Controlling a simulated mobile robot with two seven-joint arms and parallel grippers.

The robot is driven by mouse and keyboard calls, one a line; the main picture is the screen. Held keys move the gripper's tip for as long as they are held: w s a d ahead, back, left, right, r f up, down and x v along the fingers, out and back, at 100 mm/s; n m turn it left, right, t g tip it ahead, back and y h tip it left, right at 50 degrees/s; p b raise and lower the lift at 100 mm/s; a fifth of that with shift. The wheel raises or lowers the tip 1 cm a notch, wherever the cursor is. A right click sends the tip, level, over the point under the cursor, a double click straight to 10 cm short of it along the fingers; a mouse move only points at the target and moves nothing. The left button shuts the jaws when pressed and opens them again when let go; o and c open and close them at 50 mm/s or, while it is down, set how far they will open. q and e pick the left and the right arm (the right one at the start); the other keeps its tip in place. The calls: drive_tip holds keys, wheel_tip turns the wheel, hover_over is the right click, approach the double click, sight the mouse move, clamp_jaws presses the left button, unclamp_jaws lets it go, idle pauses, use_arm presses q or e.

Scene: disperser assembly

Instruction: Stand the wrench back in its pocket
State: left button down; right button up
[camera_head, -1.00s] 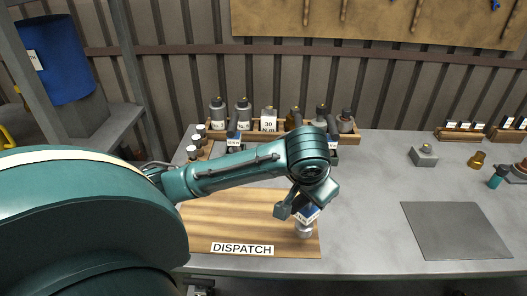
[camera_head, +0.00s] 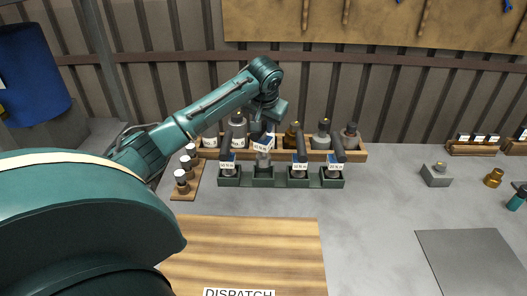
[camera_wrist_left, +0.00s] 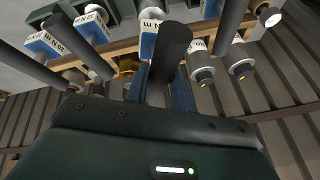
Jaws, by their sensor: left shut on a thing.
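My left gripper (camera_head: 263,118) is shut on the dark handle of a wrench (camera_head: 263,143) with a blue and white label and a grey lower end. It holds the wrench roughly upright over the second pocket from the left of the green rack (camera_head: 240,182). The label sits higher than those on the neighbours; I cannot tell whether the lower end has entered the pocket. In the left wrist view, the handle (camera_wrist_left: 169,55) is between the fingers (camera_wrist_left: 160,88). Similar wrenches stand in the other pockets (camera_head: 229,165). My right gripper is not in view.
A wooden rack (camera_head: 355,151) with several bottles stands close behind the green rack. The wooden DISPATCH board (camera_head: 245,250) in front is bare.

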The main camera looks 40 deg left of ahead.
sight(264, 141)
use_arm(q)
drive_tip(key=shift+f+p, duration=0.3)
drive_tip(key=shift+f, duration=3)
drive_tip(key=c, duration=1.2)
unclamp_jaws()
drive_tip(key=shift+o, duration=0.2)
drive_tip(key=b+v, duration=0.1)
drive_tip(key=v, duration=1.1)
